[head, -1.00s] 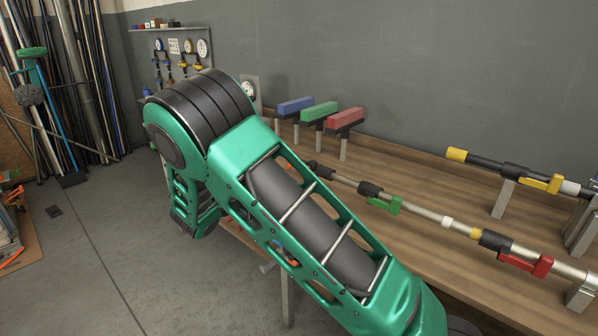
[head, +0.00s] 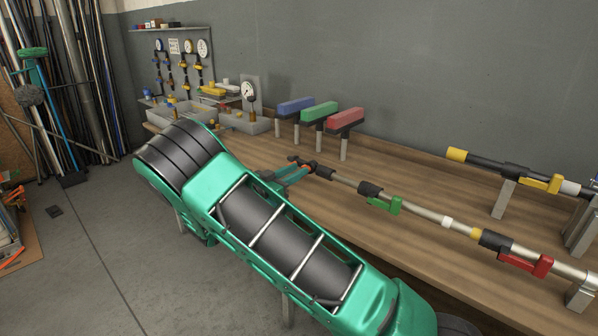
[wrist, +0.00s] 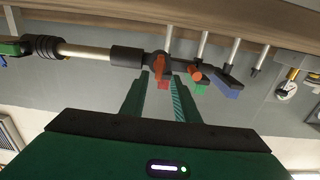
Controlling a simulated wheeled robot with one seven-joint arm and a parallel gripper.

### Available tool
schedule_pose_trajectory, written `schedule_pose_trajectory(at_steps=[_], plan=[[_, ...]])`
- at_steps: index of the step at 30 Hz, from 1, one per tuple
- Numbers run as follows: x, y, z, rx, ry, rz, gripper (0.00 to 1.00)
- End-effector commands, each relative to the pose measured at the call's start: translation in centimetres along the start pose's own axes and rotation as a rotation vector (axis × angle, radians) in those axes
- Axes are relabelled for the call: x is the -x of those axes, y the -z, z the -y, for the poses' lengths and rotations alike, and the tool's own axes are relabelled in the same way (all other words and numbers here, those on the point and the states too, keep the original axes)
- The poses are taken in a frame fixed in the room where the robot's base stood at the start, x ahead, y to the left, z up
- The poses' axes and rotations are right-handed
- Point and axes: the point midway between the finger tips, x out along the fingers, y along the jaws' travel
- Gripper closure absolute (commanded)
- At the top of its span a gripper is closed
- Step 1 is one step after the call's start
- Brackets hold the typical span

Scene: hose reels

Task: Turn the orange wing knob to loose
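The orange wing knob (wrist: 160,66) shows in the wrist view on a dark fitting at the end of a pole (wrist: 85,52). In the head view the knob (head: 306,168) is a small orange patch by my fingertips, on the same pole (head: 340,179) above the bench. My gripper (wrist: 160,80) is open, its two green fingers apart. The knob appears between and just past the fingertips in the wrist view; I cannot tell whether they touch it. In the head view my gripper (head: 289,174) comes in from the left of the knob, its wrist partly hidden by my arm.
A second orange-ended part (wrist: 195,73) is close right of the knob in the wrist view. Blue (head: 295,105), green (head: 318,112) and red (head: 345,119) blocks on posts stand behind. A green clip (head: 385,205) and red lever (head: 528,263) sit further along. Grey bins (head: 183,113) are at the back.

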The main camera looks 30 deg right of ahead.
Motion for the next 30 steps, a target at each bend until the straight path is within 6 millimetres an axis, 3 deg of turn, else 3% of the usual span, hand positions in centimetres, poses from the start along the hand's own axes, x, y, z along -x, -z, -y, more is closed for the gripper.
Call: schedule_pose_trajectory(at_steps=[6,16,20,30], plan=[[-1.9,0.0,0.0,0.000,-0.001,0.000,0.72],[-2.1,0.0,0.0,0.000,0.001,0.001,0.72],[-2.1,0.0,0.0,0.000,0.001,0.001,1.00],[-2.4,-0.1,-0.1,0.022,-0.001,0.002,1.00]])
